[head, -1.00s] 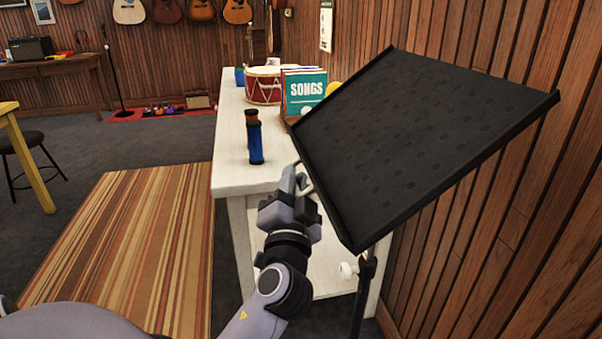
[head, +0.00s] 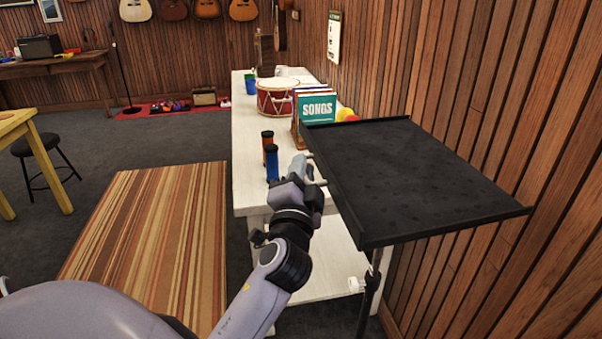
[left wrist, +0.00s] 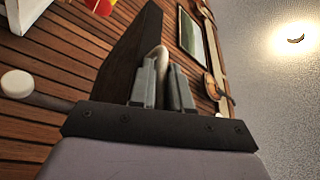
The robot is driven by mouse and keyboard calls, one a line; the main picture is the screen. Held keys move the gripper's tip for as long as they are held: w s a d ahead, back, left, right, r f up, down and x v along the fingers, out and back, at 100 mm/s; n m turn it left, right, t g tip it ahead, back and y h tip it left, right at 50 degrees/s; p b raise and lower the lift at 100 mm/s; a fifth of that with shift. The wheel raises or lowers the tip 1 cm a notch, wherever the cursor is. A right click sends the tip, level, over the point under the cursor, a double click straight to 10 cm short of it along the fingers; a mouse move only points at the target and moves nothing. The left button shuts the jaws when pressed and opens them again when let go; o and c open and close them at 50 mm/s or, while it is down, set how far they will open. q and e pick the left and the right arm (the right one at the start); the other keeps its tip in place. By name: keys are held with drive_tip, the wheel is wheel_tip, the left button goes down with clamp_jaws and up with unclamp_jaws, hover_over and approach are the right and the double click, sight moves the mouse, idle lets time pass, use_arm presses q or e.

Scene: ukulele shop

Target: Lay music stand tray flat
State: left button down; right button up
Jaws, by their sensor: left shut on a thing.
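The black music stand tray (head: 420,175) is at the right of the head view, close to level with a slight tilt that I cannot measure. Its underside or edge shows as a dark slab in the left wrist view (left wrist: 130,55). My left gripper (head: 312,172) is at the tray's left edge, shut on a pale looped handle (head: 320,182). The handle also shows between the fingers in the left wrist view (left wrist: 160,54). The stand's post (head: 370,295) with a white knob (head: 356,285) is below the tray. My right gripper is not in view.
A white table (head: 248,150) beyond the gripper holds two bottle-like items, one blue (head: 272,163), a red drum (head: 277,97) and a rack with a SONGS book (head: 318,108). The wood-panelled wall (head: 560,150) is close on the right. A striped rug (head: 150,240) lies clear at left.

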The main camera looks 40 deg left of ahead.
use_arm(q)
drive_tip(key=shift+r, duration=0.75)
drive_tip(key=c, duration=1.2)
unclamp_jaws()
drive_tip(key=shift+o, duration=0.2)
drive_tip(key=shift+f, duration=0.25)
